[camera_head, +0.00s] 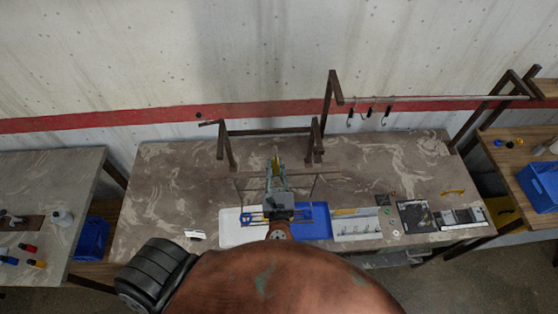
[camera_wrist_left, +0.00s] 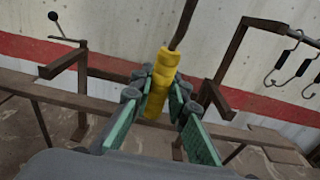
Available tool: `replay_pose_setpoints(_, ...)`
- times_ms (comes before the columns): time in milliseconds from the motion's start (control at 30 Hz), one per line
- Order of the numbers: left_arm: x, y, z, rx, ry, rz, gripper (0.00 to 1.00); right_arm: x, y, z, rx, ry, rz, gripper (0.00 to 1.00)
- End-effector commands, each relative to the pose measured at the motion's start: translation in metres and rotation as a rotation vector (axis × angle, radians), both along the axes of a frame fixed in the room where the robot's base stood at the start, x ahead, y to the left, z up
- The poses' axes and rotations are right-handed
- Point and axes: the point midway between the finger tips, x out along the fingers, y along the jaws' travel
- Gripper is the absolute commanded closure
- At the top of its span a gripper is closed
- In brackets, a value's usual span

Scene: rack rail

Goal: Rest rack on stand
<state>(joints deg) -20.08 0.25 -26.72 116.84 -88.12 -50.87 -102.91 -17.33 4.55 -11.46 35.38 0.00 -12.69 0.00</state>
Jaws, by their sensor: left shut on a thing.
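My left gripper (camera_head: 276,170) is over the middle of the table. It is shut on a yellow grip (camera_wrist_left: 158,85) of the rack; a dark rod rises from the grip in the left wrist view. The rack's thin brown bar (camera_head: 322,174) runs crosswise, with thin legs hanging at its ends; the bar also shows in the left wrist view (camera_wrist_left: 65,96). The dark brown stand (camera_head: 268,131), with two uprights and a crossbar, is behind the gripper near the wall. The rack appears in front of the stand; contact between them cannot be told. My right gripper is not in view.
A white tray (camera_head: 235,232), a blue tray (camera_head: 318,222) and a divided tray (camera_head: 357,228) lie along the front edge of the table (camera_head: 170,190). A rail with hooks (camera_head: 369,112) stands at the back right. The table's left part is mostly free.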

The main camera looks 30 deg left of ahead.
Motion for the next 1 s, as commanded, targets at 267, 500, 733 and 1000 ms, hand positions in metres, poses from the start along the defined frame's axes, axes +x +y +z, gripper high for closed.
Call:
replay_pose_setpoints(267, 0.012, 0.007, 0.002, 0.001, -0.005, 0.0, 1.0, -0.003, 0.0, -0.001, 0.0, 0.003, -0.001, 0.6)
replay_pose_setpoints(500, 0.025, 0.015, 0.002, 0.002, -0.005, -0.001, 1.0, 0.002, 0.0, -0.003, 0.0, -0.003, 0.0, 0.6)
replay_pose_setpoints(733, 0.037, 0.022, 0.002, 0.001, -0.005, -0.001, 1.0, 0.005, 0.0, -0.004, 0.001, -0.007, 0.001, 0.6)
replay_pose_setpoints(1000, 0.051, 0.03, 0.002, 0.002, -0.005, -0.001, 1.0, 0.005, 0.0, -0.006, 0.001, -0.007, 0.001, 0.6)
